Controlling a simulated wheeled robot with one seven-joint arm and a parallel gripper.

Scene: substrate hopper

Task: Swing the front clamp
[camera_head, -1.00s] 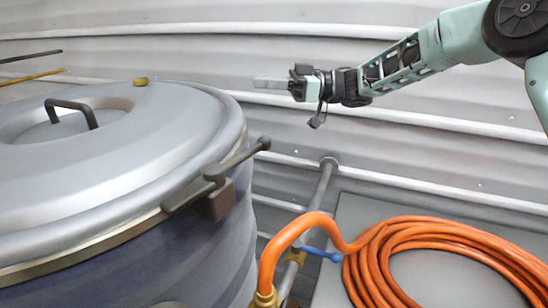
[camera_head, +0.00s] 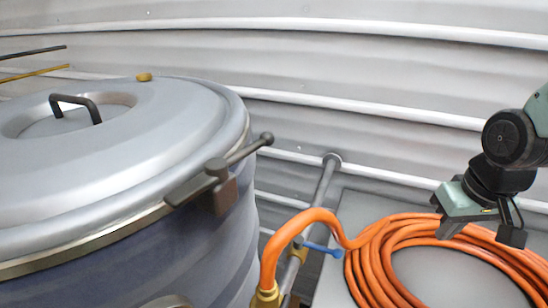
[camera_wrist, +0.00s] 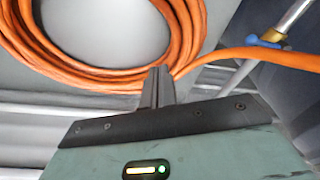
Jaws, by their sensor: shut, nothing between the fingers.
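The front clamp (camera_head: 221,172) is a dark lever with a ball end, mounted by a bracket on the rim of a big grey hopper. Its handle sticks out to the upper right, past the hopper wall. The hopper lid (camera_head: 150,125) is round and lies on top. My gripper (camera_head: 452,228) is at the right in the head view, above the orange hose and well apart from the clamp. In the wrist view its fingers (camera_wrist: 158,85) are together and empty, with the hose beyond them. The clamp does not show in the wrist view.
A coiled orange hose (camera_head: 372,262) lies on a grey panel at the lower right and runs to a brass fitting (camera_head: 266,297). A blue valve handle (camera_head: 322,249) and a pipe (camera_head: 325,185) stand beside the hopper. Corrugated wall (camera_head: 360,70) closes the back.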

